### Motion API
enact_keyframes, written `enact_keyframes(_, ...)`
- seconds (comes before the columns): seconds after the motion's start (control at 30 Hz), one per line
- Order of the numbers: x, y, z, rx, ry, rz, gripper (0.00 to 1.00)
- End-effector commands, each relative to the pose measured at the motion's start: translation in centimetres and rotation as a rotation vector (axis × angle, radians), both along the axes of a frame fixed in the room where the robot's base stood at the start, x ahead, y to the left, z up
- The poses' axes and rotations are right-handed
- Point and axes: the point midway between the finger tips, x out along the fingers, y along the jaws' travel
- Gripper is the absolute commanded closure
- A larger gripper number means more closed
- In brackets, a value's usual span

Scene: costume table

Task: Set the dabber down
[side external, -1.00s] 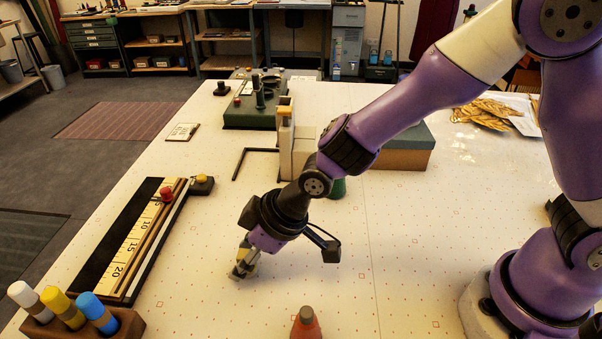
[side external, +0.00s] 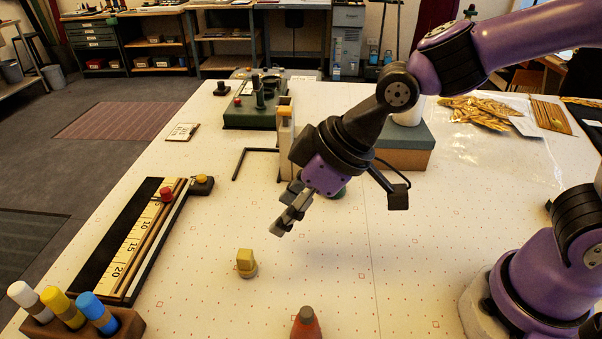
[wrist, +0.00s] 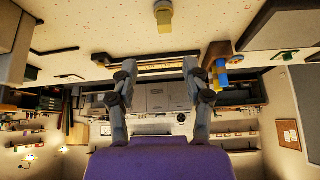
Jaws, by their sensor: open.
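A small dabber (side external: 246,263), dull yellow on top with a tan lower part, stands upright and on its own on the white dotted table (side external: 330,270). It also shows at the top of the wrist view (wrist: 164,17). My gripper (side external: 284,220) is up and to the right of the dabber, tilted and clear of the table. Its two fingers (wrist: 159,68) are spread apart in the wrist view, with nothing between them.
A wooden rack (side external: 128,328) with white, yellow and blue-topped dabbers is at front left. A black ruler board (side external: 109,262) with a red knob lies behind it. A red cone-shaped thing (side external: 306,325) stands at the front edge. A box (side external: 404,158) stands behind my gripper.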

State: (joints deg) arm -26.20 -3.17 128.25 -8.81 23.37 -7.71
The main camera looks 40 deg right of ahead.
Motion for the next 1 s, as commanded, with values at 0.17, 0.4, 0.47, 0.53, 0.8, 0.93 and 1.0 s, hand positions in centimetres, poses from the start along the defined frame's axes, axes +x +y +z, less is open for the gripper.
enact_keyframes(0.17,-1.1,-7.5,3.1,-0.025,0.003,-0.245,0.45)
enact_keyframes(0.4,-6.3,-16.4,4.9,-0.041,0.047,-0.617,0.45)
enact_keyframes(0.47,-7.1,-17.2,5.0,-0.041,0.054,-0.665,0.45)
enact_keyframes(0.53,-7.7,-17.7,5.0,-0.041,0.06,-0.694,0.45)
enact_keyframes(0.8,-7.8,-17.8,5.0,-0.04,0.064,-0.699,0.45)
enact_keyframes(0.93,-7.8,-17.8,5.0,-0.041,0.063,-0.699,0.45)
enact_keyframes(1.0,-7.8,-17.7,5.0,-0.041,0.063,-0.698,0.45)
